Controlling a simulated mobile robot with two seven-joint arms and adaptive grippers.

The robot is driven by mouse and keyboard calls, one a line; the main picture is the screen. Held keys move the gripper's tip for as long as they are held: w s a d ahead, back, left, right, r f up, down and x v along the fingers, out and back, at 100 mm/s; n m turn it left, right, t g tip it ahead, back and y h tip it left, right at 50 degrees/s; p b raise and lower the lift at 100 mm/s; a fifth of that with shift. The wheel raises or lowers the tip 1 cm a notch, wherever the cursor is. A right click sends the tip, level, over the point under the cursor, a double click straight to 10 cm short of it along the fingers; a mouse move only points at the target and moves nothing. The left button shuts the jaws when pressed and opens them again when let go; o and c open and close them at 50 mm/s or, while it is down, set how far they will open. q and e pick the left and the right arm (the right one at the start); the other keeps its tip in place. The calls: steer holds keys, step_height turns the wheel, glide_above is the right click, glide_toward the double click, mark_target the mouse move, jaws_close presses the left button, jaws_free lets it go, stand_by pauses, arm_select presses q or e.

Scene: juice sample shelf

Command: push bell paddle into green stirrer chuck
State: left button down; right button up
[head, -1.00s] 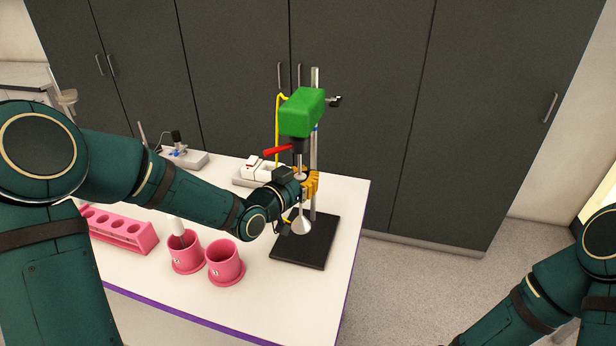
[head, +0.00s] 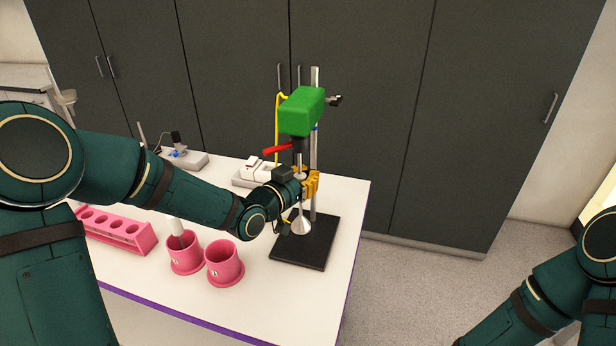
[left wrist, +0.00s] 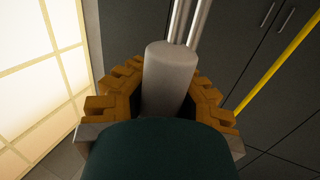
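The green stirrer (head: 302,111) is mounted on a metal stand rod, with its dark chuck (head: 299,145) facing down. The bell paddle (head: 301,226) hangs upright below it, its pale flared bell over the black stand base. My left gripper (head: 309,184) has orange fingers around the paddle's shaft, below the chuck. In the left wrist view a grey cylinder (left wrist: 170,75) stands between the fingers, which close around it. A thin metal shaft shows between gripper and chuck; I cannot tell whether its top is inside the chuck. My right gripper is out of view.
The black stand base (head: 320,248) sits near the table's right edge. Two pink holders (head: 225,265) stand front left of it, one with a white item. A pink rack (head: 140,240) lies farther left. A red lever (head: 277,150) juts left beside the chuck.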

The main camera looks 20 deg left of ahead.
arm_select(q)
steer(key=shift+r+p, duration=0.4)
steer(key=shift+r, duration=0.9)
stand_by(0.4)
steer(key=shift+b, duration=0.35)
stand_by(0.4)
steer(key=shift+r, duration=0.55)
steer(key=shift+w, duration=0.1)
steer(key=shift+f+b, duration=1.8)
steer(key=shift+f, duration=0.05)
steer(key=shift+b, duration=0.55)
